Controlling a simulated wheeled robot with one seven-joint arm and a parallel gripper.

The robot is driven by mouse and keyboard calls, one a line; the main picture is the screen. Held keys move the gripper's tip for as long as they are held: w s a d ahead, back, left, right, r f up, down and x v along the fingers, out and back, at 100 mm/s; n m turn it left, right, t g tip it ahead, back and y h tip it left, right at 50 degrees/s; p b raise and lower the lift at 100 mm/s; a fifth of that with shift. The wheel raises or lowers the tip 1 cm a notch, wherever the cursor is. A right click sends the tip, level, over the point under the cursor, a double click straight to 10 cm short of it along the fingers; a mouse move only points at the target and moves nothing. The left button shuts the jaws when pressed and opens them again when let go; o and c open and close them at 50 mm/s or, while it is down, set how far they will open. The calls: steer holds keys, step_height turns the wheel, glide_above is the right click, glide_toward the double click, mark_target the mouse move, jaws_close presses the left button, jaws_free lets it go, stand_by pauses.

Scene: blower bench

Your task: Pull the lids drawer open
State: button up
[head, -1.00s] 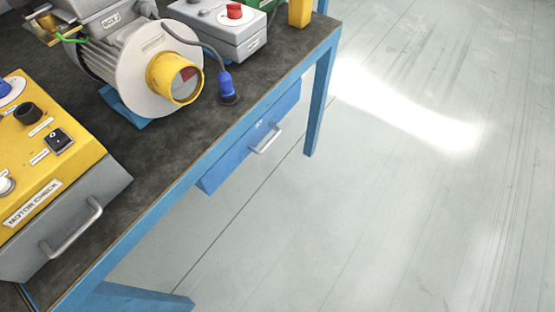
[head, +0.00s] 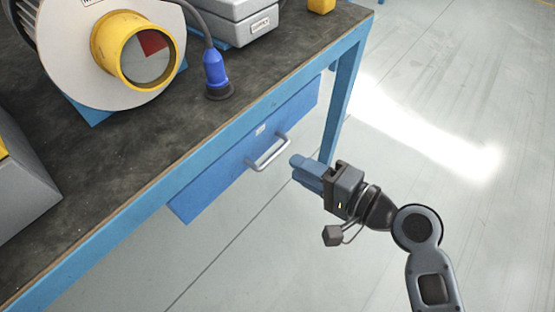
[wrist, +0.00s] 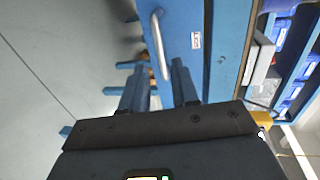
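The blue drawer (head: 215,185) hangs under the bench top and looks shut. Its small white label is too small to read; it also shows in the wrist view (wrist: 196,40). A silver bar handle (head: 268,156) stands out from the drawer front. My gripper (head: 297,167) is in front of the handle, to its right in the head view, with a small gap between. In the wrist view the two blue fingers (wrist: 158,76) are apart and empty. The handle (wrist: 159,46) shows just beyond the fingertips, roughly in line with the space between them.
The bench top (head: 150,150) carries a motor with a yellow ring (head: 138,50), a blue plug (head: 214,72) and a grey box (head: 240,22). A blue bench leg (head: 343,95) stands right of the drawer. The floor in front is clear.

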mark_target(275, 154)
steer(key=b+x, duration=0.1)
steer(key=x, duration=0.6)
steer(key=shift+w+a+f, duration=0.1)
steer(key=shift+w+a, duration=0.05)
steer(key=shift+a, duration=0.05)
jaws_close()
stand_by(0.4)
